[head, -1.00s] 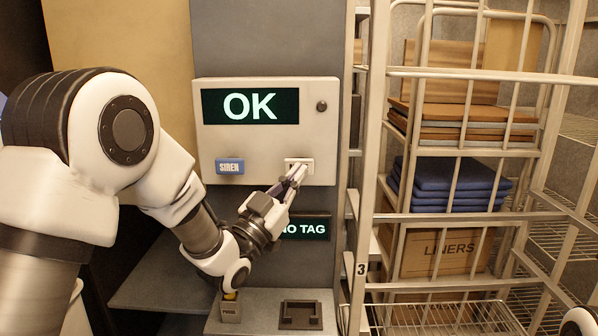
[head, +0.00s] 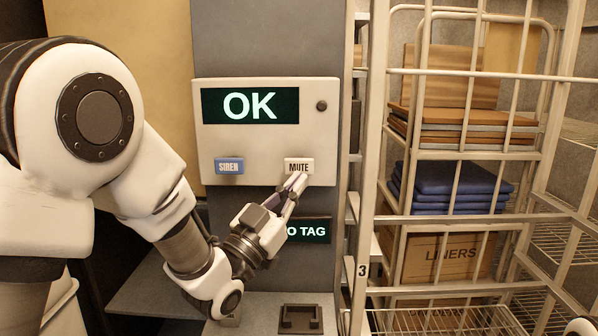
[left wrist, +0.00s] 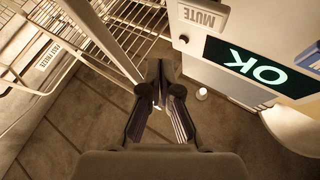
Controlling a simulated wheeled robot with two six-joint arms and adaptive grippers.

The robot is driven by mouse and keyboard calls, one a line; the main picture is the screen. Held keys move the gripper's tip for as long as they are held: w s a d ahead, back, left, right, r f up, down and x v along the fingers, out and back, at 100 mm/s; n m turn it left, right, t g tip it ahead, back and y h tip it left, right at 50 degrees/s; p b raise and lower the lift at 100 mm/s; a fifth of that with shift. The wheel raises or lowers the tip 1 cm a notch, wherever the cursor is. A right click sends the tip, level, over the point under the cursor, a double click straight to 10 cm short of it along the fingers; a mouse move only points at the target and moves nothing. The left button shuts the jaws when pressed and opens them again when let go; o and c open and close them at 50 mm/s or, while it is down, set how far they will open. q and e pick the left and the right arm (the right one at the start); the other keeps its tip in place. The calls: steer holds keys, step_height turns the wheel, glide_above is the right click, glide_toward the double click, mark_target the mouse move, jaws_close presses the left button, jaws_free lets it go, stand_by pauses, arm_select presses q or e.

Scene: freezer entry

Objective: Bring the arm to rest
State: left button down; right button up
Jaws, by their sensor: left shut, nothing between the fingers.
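My left gripper (head: 297,184) is shut and empty, just below and in front of the white MUTE button (head: 299,166) on the wall panel (head: 265,140). In the left wrist view its fingers (left wrist: 158,104) are together over the floor. There the MUTE button (left wrist: 201,16) shows beyond the fingers, apart from them. The panel's display (head: 250,106) reads OK.
A blue SIREN button (head: 229,166) is on the panel's left. A lower display (head: 310,230) is partly covered by my gripper. A wire cage trolley (head: 378,150) with boards, blue folded cloths (head: 455,178) and a LINERS box (head: 450,257) stands to the right. A shelf with a dark holder (head: 300,318) lies below.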

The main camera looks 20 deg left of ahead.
stand_by(0.5)
arm_select(q)
step_height(320, 180, down, 27)
steer(key=a+n+g+y, duration=0.2)
steer(key=n+g+y, duration=0.1)
steer(key=g+y, duration=0.15)
steer(key=s+a+f+n+g+y, duration=0.1)
steer(key=s+f+g, duration=0.15)
steer(key=f, duration=0.45)
steer(key=s+f+n+g, duration=0.1)
steer(key=s+f+g, duration=0.15)
steer(key=f, duration=0.45)
steer(key=s+a+f+n+g+y, duration=0.1)
steer(key=s+a+f+g+y, duration=0.15)
steer(key=s+f+g, duration=0.9)
steer(key=s+a+f, duration=0.1)
steer(key=s+f, duration=0.1)
steer(key=s, duration=0.6)
steer(key=s+a+f+n, duration=0.1)
steer(key=s+f, duration=0.2)
steer(key=s, duration=0.5)
steer(key=shift+s+g+y, duration=0.35)
steer(key=shift+g+y, duration=0.05)
steer(key=shift+f, duration=0.1)
steer(key=shift+a+n, duration=0.1)
steer(key=shift+n, duration=0.2)
